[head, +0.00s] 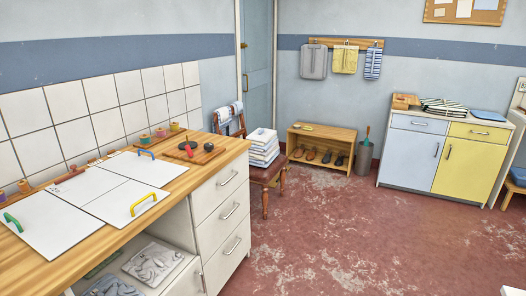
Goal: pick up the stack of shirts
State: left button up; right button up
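A stack of folded white and pale-blue cloth items, which look like the shirts (263,146), lies on the seat of a wooden chair (266,173) beyond the right end of the counter. The stack is upright with its edges roughly aligned. The counter's end hides part of the chair. Neither of my grippers is in view, and nothing is seen touching the stack.
A wooden counter (180,170) with white drawers fills the left side, with white boards (78,190) on top. A shoe rack (321,144) and bin (364,157) stand behind the chair. A blue-and-yellow cabinet (445,152) is at right. The red floor (345,230) between is open.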

aim_at(265, 148)
jog(key=i+z, duration=0.4)
jog(key=i, duration=3.85)
jog(key=i+j+u, duration=0.15)
jog(key=i+u, duration=0.55)
jog(key=u, duration=0.25)
jog(key=i+l+u, duration=0.1)
jog(key=i+u, duration=0.35)
jog(key=k, duration=0.05)
